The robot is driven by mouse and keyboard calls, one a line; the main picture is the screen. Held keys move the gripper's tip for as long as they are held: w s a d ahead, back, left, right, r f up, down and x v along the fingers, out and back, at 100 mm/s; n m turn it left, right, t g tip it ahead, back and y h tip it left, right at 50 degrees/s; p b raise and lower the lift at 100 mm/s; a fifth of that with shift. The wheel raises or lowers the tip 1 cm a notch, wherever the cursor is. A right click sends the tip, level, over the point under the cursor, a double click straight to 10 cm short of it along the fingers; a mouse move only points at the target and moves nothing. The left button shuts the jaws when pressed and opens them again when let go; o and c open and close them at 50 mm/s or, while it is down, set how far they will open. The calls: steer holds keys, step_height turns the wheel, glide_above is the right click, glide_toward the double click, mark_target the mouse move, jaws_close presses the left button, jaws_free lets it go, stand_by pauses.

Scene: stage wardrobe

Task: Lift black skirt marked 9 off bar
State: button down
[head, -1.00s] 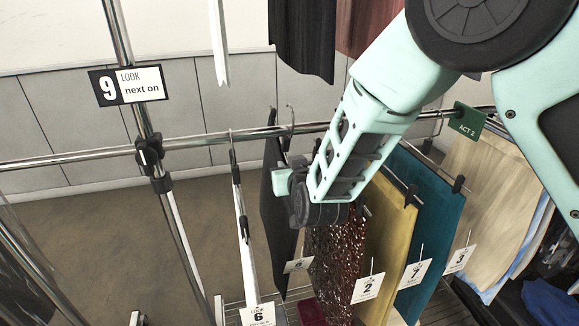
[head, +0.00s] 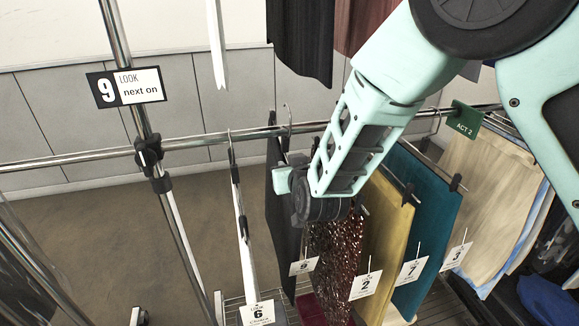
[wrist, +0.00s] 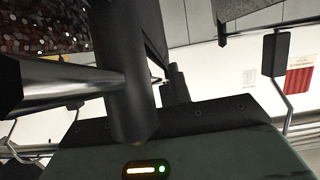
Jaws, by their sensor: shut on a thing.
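The black skirt marked 9 (head: 282,205) hangs upright beside the rack bar (head: 190,143), its number tag (head: 303,267) near its lower right edge. Its hanger hook (head: 288,112) rises clearly above the bar, higher than the neighbouring hook; whether it still touches the bar is unclear. My gripper (head: 286,181) is at the top of this skirt, just below the bar, shut on its hanger. The exact grip is hidden in the head view. In the wrist view dark fingers and a metal rod (wrist: 75,82) fill the near field.
A white garment tagged 6 (head: 243,245) hangs left. A rack post (head: 165,185) carries the "9 LOOK next on" sign (head: 126,87).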

mark_target(286, 147)
steer(key=shift+t, duration=0.5)
steer(key=r, duration=0.1)
steer(key=w+r, duration=0.1)
steer(key=r, duration=0.2)
steer(key=shift+w+a, duration=0.2)
steer(key=shift+a, duration=0.05)
steer(key=shift+s+d+f+b, duration=0.1)
steer(key=shift+s+d+b, duration=0.15)
steer(key=shift+s, duration=0.9)
steer(key=shift+s+d+b, duration=0.15)
steer(key=shift+s+d, duration=0.15)
steer(key=shift+s, duration=0.85)
steer(key=shift+s+d+f+b, duration=0.1)
steer(key=shift+s+d+b, duration=0.15)
steer(key=shift+s, duration=0.9)
steer(key=shift+s+d+f, duration=0.25)
steer(key=shift+s+d, duration=0.05)
steer(key=shift+s, duration=0.45)
